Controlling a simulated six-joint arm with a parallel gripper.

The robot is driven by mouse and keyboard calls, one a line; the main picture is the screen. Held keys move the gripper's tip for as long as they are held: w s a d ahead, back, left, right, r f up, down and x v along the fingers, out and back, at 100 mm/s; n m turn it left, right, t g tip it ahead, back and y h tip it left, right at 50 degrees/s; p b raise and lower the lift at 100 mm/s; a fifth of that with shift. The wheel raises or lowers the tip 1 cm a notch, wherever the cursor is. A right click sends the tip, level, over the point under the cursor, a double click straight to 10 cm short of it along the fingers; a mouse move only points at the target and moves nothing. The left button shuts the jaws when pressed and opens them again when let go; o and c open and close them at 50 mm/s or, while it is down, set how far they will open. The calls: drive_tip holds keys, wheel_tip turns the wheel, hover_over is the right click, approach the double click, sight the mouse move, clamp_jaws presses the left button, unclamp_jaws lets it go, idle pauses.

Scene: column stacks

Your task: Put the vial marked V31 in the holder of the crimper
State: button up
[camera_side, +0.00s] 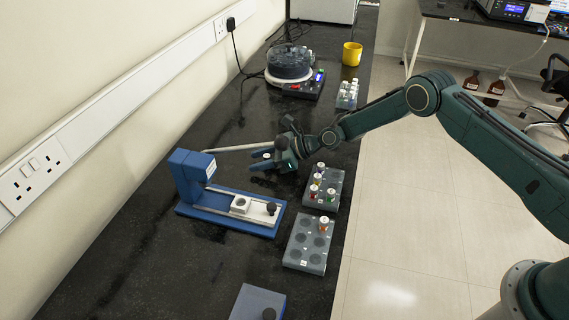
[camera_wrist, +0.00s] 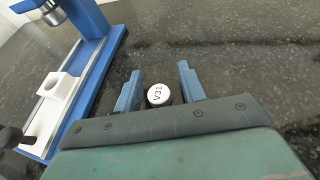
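The vial marked V31 (camera_wrist: 158,95) has a white cap with its mark facing the wrist camera. Its dark body shows a little beside the cap. In the side view the white cap (camera_side: 267,155) shows between the fingers of my gripper (camera_side: 262,160), above the bench behind the crimper's slide. The blue crimper (camera_side: 192,178) stands to the left. Its white holder (camera_side: 240,204) sits on the slide, empty as far as I can see; it also shows in the wrist view (camera_wrist: 56,84).
A blue-grey block (camera_side: 256,302) lies in front. A round device (camera_side: 290,66), a small vial rack (camera_side: 347,94) and a yellow cup (camera_side: 352,54) stand behind.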

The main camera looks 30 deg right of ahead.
drive_tip(key=shift+r, duration=0.2)
drive_tip(key=v, duration=1.2)
drive_tip(key=shift+d, duration=0.1)
idle(0.6)
